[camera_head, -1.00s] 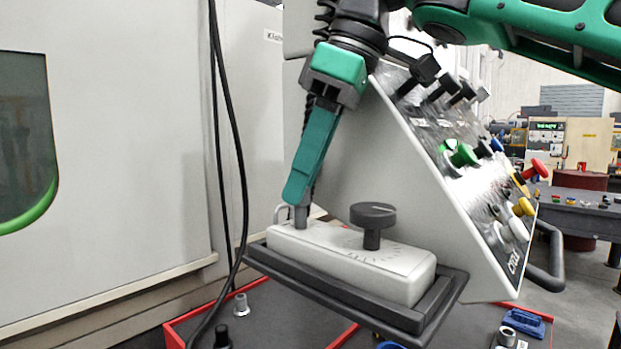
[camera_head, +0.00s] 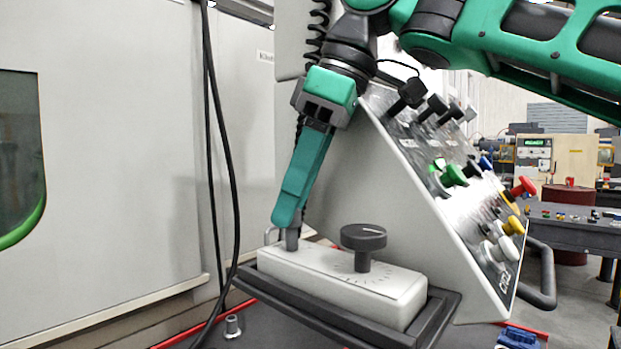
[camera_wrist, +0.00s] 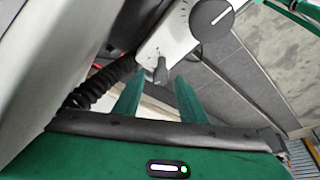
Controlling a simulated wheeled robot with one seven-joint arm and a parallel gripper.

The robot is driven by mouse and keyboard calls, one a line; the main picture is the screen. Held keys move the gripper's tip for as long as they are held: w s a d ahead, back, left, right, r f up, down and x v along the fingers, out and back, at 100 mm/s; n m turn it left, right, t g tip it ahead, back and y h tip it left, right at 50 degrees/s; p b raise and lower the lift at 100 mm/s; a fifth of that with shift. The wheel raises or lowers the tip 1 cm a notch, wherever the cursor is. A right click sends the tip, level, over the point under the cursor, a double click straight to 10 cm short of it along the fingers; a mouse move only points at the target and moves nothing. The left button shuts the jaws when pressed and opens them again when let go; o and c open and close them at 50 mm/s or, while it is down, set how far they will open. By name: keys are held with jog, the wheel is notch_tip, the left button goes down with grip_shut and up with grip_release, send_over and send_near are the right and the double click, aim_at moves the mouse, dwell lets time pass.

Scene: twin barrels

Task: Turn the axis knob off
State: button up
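A pale control box (camera_head: 335,283) in a black tray carries two knobs. A large round black dial knob (camera_head: 363,240) with a scale around it stands near its middle. A small grey upright knob (camera_head: 292,240) stands at its left end. Which one is the axis knob I cannot tell. My gripper (camera_head: 284,222) points down at the small knob, its fingers overlapping in the head view. In the wrist view, the fingers of my gripper (camera_wrist: 158,80) are apart with nothing between them but the small knob (camera_wrist: 160,70) at their tips, clear of both. The dial (camera_wrist: 211,18) shows beyond.
A slanted panel (camera_head: 455,185) with several coloured knobs and buttons rises right behind the box. Black cables (camera_head: 225,150) hang to the left, before a large grey machine wall (camera_head: 120,150). A dark work surface with red edging lies below.

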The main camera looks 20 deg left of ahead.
jog(key=v, duration=1.1)
jog(key=shift+d+r, duration=0.25)
jog(key=shift+r, duration=0.05)
jog(key=shift+w, duration=0.15)
